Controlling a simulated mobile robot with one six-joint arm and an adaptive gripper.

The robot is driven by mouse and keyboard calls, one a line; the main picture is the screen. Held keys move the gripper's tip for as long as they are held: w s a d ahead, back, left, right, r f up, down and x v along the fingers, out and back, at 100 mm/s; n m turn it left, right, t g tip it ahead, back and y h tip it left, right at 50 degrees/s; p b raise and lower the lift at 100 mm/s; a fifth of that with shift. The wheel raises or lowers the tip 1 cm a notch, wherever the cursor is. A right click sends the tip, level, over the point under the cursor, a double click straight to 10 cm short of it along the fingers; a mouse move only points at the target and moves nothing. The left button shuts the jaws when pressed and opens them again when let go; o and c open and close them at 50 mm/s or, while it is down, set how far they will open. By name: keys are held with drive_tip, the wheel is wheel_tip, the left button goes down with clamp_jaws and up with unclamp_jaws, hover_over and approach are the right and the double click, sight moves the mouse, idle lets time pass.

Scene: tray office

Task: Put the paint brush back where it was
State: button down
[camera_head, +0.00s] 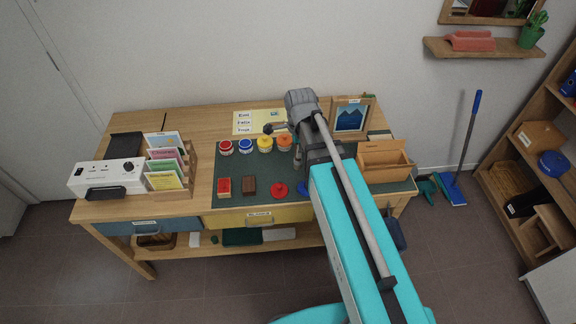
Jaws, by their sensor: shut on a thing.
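My gripper (274,128) is small and dark in the head view, at the left of the grey wrist, above the back of the table near the yellow jar (265,145) and orange jar (284,143). It is shut on a thin thing that is too small and dark to make out clearly; I take it for the paint brush. The red jar (226,147) and blue jar (246,146) stand to the left in the same row on the dark green mat (238,167). My arm hides the mat's middle right. I cannot tell whether the held thing touches a jar.
A red block (224,186), brown block (249,187) and red round piece (279,190) lie along the mat's front. A labelled sheet (242,124) lies behind the jars. A wooden box (385,163) and picture frame (351,117) stand right; a card rack (190,165) stands left.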

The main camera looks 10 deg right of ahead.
drive_tip(key=shift+s+a+f, duration=0.1)
drive_tip(key=shift+s+a, duration=0.05)
drive_tip(key=shift+s, duration=0.65)
drive_tip(key=shift+w, duration=0.15)
drive_tip(key=w+a+f+b, duration=0.1)
drive_tip(key=w+f+b, duration=0.8)
drive_tip(key=w, duration=0.3)
drive_tip(key=shift+w+a, duration=0.3)
drive_tip(key=shift+w, duration=0.1)
drive_tip(key=shift+w+f+b, duration=0.2)
drive_tip(key=shift+f+b, duration=0.85)
drive_tip(key=shift+w+f+b, duration=0.2)
drive_tip(key=shift+f+b, duration=0.8)
drive_tip(key=shift+f, duration=0.15)
